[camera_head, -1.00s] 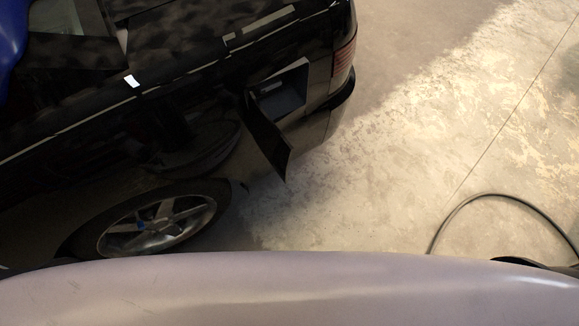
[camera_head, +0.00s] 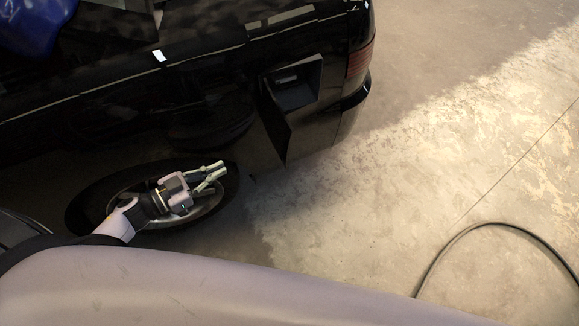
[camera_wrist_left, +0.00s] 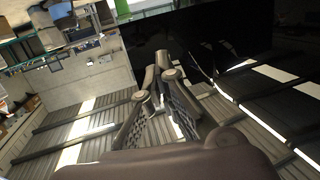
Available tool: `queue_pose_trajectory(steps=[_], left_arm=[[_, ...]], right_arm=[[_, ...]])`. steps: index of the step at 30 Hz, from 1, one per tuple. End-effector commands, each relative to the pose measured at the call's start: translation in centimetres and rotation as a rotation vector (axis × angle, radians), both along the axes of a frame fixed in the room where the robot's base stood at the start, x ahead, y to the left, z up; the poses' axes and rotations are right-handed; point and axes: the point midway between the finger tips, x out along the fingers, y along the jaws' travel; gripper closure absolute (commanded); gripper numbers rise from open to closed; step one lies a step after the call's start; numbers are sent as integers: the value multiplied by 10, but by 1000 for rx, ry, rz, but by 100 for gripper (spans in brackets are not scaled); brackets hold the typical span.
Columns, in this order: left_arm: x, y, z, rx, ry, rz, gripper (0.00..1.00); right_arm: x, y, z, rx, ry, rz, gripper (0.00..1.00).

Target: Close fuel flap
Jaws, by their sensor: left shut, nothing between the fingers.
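The fuel flap (camera_head: 273,122) is a dark panel standing open from the side of the black car (camera_head: 200,85), near its rear end. The recess (camera_head: 297,86) behind it is uncovered. My left gripper (camera_head: 221,169) is shut and empty, in front of the rear wheel. In the picture it is below and left of the flap, apart from it. In the left wrist view the fingers (camera_wrist_left: 163,72) point at a black glossy panel (camera_wrist_left: 215,42); I cannot tell whether that is the flap or bodywork. My right gripper is not in view.
The rear wheel (camera_head: 128,207) is partly hidden by my left arm. A tail light (camera_head: 361,62) is right of the recess. A blue object (camera_head: 38,25) lies on the car at top left. A black hose (camera_head: 440,258) curves over the floor. Bare floor lies right of the car.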

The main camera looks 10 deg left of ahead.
Motion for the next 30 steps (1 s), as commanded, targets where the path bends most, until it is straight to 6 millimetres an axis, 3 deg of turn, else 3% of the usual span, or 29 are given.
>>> queue_pose_trajectory(steps=[1, 3, 6, 11, 17, 24, 30], left_arm=[[-4, -9, 17, -11, -18, -66, 100], [-10, -18, 32, -26, -26, -130, 100], [-13, -25, 41, -36, -31, -172, 100], [-2, -40, 42, -41, -34, -175, 100], [24, -72, 39, -42, -35, -171, 100], [54, -110, 34, -41, -33, -170, 100], [68, -128, 31, -40, -32, -170, 100]], right_arm=[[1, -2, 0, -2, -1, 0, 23], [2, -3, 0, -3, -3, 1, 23], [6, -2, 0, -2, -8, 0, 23], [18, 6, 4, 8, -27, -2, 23], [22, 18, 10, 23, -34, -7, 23], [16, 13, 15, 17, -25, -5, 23], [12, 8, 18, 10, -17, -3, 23]])
